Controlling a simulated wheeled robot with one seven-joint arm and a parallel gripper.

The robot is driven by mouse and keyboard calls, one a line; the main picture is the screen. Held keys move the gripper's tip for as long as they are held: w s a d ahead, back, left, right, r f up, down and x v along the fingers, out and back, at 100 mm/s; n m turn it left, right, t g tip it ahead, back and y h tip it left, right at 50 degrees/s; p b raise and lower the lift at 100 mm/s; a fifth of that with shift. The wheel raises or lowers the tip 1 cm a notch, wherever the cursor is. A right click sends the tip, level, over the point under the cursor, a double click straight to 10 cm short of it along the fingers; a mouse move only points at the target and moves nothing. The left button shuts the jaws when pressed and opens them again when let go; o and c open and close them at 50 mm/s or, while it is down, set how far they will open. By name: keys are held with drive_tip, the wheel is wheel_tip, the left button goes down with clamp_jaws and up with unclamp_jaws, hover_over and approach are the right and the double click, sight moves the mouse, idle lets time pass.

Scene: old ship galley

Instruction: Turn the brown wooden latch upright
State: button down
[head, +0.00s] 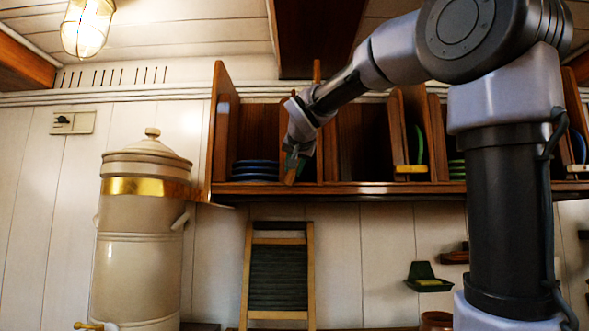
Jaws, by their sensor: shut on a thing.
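My gripper (293,164) is at the front of the wall shelf, at its left part, pointing down. It is shut on the brown wooden latch (290,174), a small piece at the shelf's front edge, just right of the blue plates. The latch looks close to upright, with a slight tilt. Its upper part is hidden by the fingers, so its exact angle is hard to tell.
The brown wooden shelf (350,188) has upright dividers and holds stacked blue plates (255,170). A yellow latch (411,169) lies level farther right. A large cream urn (140,240) stands left; a washboard (278,275) leans below.

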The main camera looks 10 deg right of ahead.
drive_tip(key=shift+a+n+g+h, duration=0.1)
drive_tip(key=shift+n+g+h, duration=0.3)
drive_tip(key=shift+n+h, duration=0.75)
drive_tip(key=shift+n, duration=0.35)
drive_tip(key=c, duration=0.6)
unclamp_jaws()
drive_tip(key=shift+c, duration=0.2)
drive_tip(key=v, duration=1)
drive_tip(key=shift+s, duration=0.35)
drive_tip(key=shift+r, duration=0.1)
